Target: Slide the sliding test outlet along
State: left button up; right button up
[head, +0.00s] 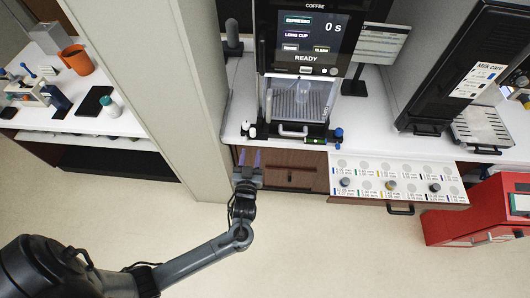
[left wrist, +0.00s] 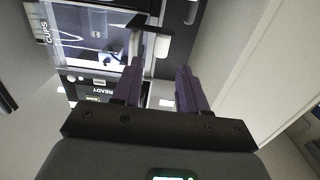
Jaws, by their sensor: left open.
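My left gripper (head: 249,156) is in front of the wooden cabinet, just below the counter's front edge and left of the coffee machine (head: 310,62). Its two purple fingers are apart with nothing between them; they also show in the left wrist view (left wrist: 161,78). I cannot tell for sure which part is the sliding test outlet. A pale bar handle (head: 292,131) sits at the front of the machine's base, to the right of and above my gripper. In the left wrist view a pale handle-like part (left wrist: 135,46) lies beyond the left finger; contact cannot be told. My right gripper is out of view.
A pale wall panel (head: 188,90) rises close on the left of my gripper. On the right an open drawer (head: 378,172) with several knobs juts out, and a red box (head: 480,212) stands beyond it. The floor in front is clear.

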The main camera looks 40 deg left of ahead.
aim_at(253, 135)
pick_arm(q)
jog(key=b+x, duration=0.4)
jog(key=x, duration=0.4)
jog(key=shift+a+b, duration=0.2)
jog(key=shift+b, duration=0.2)
jog(key=shift+w+a+r, duration=0.1)
jog(key=shift+w+r, duration=0.05)
jog(key=shift+w, duration=0.05)
jog(key=shift+c, duration=0.4)
grip_shut()
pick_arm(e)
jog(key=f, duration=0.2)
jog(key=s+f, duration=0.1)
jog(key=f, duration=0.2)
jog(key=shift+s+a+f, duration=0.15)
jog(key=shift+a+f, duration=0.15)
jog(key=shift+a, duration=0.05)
